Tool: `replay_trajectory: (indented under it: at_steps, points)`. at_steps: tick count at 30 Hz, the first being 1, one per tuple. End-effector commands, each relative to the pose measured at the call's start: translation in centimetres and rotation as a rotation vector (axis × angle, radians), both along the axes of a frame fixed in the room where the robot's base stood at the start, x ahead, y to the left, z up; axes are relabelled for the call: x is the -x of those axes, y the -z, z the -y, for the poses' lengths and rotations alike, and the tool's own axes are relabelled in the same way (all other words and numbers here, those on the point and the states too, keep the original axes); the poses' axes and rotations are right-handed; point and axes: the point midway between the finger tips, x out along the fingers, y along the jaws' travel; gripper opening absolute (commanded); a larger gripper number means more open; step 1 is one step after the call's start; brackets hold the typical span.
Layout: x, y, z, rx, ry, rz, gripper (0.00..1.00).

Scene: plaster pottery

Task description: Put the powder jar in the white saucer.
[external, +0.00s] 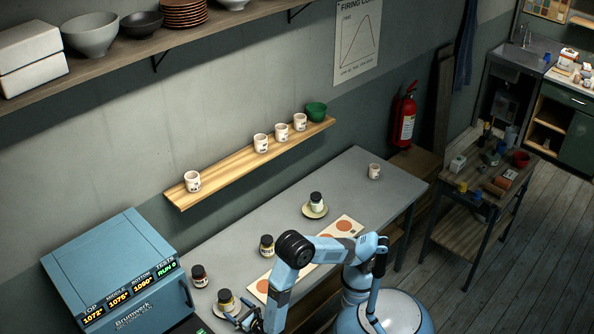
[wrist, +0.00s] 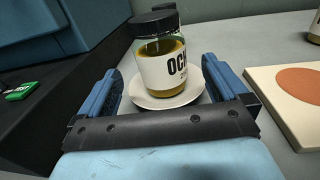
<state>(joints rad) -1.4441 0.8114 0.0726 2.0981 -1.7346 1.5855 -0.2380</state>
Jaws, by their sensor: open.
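A powder jar (wrist: 160,66) with a black lid, yellow-brown contents and a white label reading "OC…" stands upright on a white saucer (wrist: 143,101). The jar (external: 226,299) and saucer (external: 217,313) are at the near left end of the grey table in the external view. My gripper (wrist: 166,82) is open, its blue fingers to the left and right of the jar and saucer. In the external view my gripper (external: 244,318) is low beside the jar, partly cut off by the frame edge. I cannot tell whether the fingers touch the jar.
Other black-lidded jars stand on the table (external: 376,190): a dark red one (external: 199,275), a yellowish one (external: 267,245), and one (external: 316,200) on a cream saucer (external: 308,212). A board with orange discs (external: 345,226) lies right of my gripper. A blue kiln (external: 120,270) stands left.

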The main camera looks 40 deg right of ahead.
Motion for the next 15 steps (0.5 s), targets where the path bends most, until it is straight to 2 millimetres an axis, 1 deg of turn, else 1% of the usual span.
replay_trajectory:
  at_steps: [1, 6, 12, 15]
  points:
    - [1.1, 0.0, 0.0, 0.0, -0.004, -0.001, 1.0]
    - [4.1, 0.0, 0.2, 0.0, -0.003, -0.001, 1.0]
    - [6.1, 0.0, 0.4, -0.001, -0.002, 0.0, 1.0]
    - [6.5, 0.0, 0.5, -0.001, -0.001, 0.0, 1.0]
